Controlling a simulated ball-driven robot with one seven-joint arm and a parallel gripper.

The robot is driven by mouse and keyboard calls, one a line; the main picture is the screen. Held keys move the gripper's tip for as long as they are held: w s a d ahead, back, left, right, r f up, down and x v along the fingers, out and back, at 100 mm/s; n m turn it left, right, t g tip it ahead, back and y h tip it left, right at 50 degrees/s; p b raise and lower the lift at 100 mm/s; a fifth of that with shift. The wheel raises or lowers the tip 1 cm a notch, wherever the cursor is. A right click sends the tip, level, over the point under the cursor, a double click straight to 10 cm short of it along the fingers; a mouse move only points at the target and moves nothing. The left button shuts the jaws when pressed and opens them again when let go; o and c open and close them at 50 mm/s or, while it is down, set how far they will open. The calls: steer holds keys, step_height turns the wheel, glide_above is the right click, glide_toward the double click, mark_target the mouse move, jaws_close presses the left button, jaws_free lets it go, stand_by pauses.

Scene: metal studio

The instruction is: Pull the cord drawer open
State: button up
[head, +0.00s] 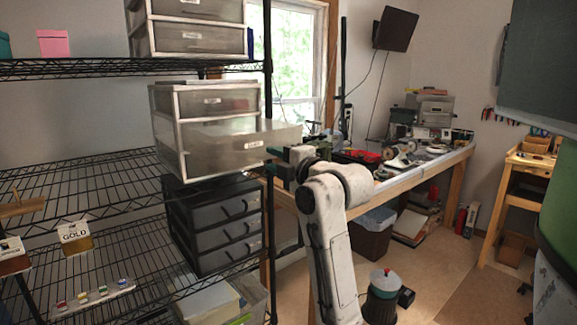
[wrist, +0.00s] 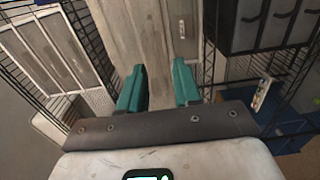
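A white-framed drawer unit with cloudy grey fronts (head: 215,101) stands on the middle wire shelf. Its lower drawer (head: 215,146) is pulled partly out past the upper one; its label is too small to read, so I cannot tell whether it is the cord drawer. My gripper (head: 278,161), with green fingers, is at the right end of this drawer's front. In the wrist view my gripper (wrist: 160,80) has its two fingers apart, with a pale grey surface (wrist: 140,30) beyond them. No handle shows between the fingers, and contact cannot be told.
A black drawer unit (head: 226,222) stands on the shelf below, and another pale drawer unit (head: 190,30) on the shelf above. A black shelf post (head: 268,240) is close to my arm. A cluttered workbench (head: 440,160) is at the right. Some floor (head: 430,275) is free.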

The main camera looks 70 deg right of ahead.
steer(key=p+v, duration=0.2)
steer(key=v, duration=0.5)
steer(key=shift+a+r+p, duration=0.15)
steer(key=shift+r+p, duration=0.1)
steer(key=shift+p, duration=0.15)
steer(key=shift+s+p, duration=0.2)
steer(key=shift+p, duration=0.3)
steer(key=p, duration=0.3)
steer(key=shift+s+a, duration=0.15)
steer(key=shift+s+a+f+p, duration=0.2)
steer(key=shift+s+p, duration=0.25)
steer(key=shift+p, duration=1.15)
steer(key=shift+s+a+f+p, duration=0.1)
steer(key=shift+s+a+p, duration=0.3)
steer(key=shift+p, duration=1.2)
steer(key=shift+s+d, duration=0.1)
